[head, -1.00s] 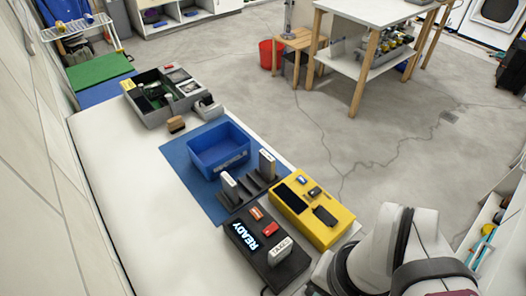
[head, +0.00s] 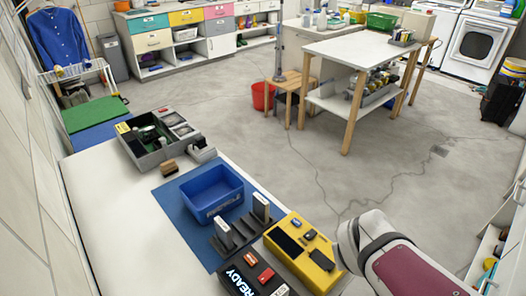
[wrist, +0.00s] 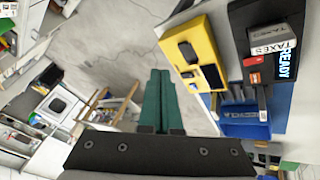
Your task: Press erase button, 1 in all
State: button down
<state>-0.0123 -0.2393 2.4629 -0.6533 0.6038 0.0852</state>
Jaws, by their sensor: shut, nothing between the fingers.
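A black device (head: 229,270) with a lit READY display (head: 239,281) stands at the bottom of the head view, partly cut off. It carries an orange-red piece (head: 250,258) and a red piece (head: 266,275); their lettering is too small to tell which is the erase button. In the wrist view the device (wrist: 240,18) is at upper right, with the red piece (wrist: 254,77) and a block labelled TAXES (wrist: 268,47). My gripper (wrist: 160,74) shows in the wrist view with its green fingers shut and empty, left of the device and apart from it.
A yellow tray (head: 277,247) with small dark items lies beside the device. A blue bin (head: 212,192) and upright drives on a dark stand (head: 222,248) are on a blue mat (head: 172,203). A grey organiser box (head: 150,158) is farther back. The white bench top (head: 115,215) is clear at left.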

jog(key=w+a+n+t+y, duration=0.2)
jog(key=w+a+n+t, duration=0.1)
jog(key=w+n, duration=0.4)
jog(key=n+g+y, duration=0.3)
jog(key=n+y, duration=0.6)
jog(key=n, duration=0.3)
send_over(255, 261)
notch_tip(255, 261, down, 6)
jog(key=shift+r, duration=0.1)
jog(key=shift+h, duration=0.3)
jog(key=shift+f, duration=4.45)
jog(key=shift+f, duration=0.4)
